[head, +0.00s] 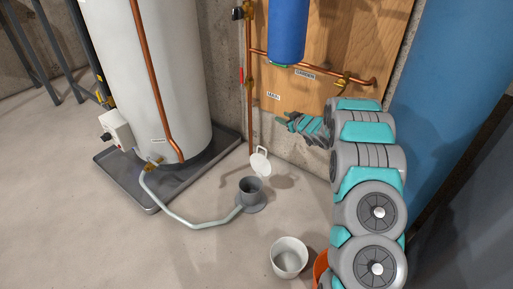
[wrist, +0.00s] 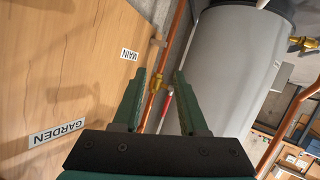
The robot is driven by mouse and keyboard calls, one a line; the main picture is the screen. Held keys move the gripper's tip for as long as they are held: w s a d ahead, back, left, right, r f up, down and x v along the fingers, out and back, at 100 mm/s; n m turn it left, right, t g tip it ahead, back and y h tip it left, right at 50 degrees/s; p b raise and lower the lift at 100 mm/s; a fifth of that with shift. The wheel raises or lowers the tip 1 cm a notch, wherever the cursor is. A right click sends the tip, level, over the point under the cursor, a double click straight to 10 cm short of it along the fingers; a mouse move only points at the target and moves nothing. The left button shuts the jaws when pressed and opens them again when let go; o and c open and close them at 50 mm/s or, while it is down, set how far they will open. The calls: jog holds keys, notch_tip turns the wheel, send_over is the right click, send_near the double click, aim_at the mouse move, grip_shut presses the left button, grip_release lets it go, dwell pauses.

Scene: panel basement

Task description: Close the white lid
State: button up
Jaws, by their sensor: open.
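The white lid (head: 260,162) stands raised and tilted above the grey floor drain cup (head: 250,193) in the head view. The cup's mouth is uncovered, and a pale hose (head: 190,218) runs to it. My gripper (head: 284,120) is in front of the wooden board, above and to the right of the lid, and apart from it. In the wrist view, the two green fingers of my gripper (wrist: 160,75) are spread with nothing held between them. A brass valve and a copper pipe show behind the gap. The lid does not show in the wrist view.
A white tank (head: 155,75) stands on a dark tray (head: 125,180) at left. A wooden board (head: 345,40) carries copper pipes and a blue cylinder (head: 288,30). A white bucket (head: 289,257) stands on the floor near my arm.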

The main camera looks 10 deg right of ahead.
jog(key=s+a+f+n+y+b, duration=0.1)
jog(key=s+a+f+n+y, duration=0.2)
jog(key=f, duration=0.4)
jog(key=s+a+f+y+b, duration=0.1)
jog(key=s+a+f+y, duration=0.15)
jog(key=f+y, duration=0.35)
jog(key=x, duration=0.8)
jog(key=shift+f+g+h, duration=0.3)
jog(key=shift+f, duration=0.5)
jog(key=shift+a, duration=0.1)
grip_shut()
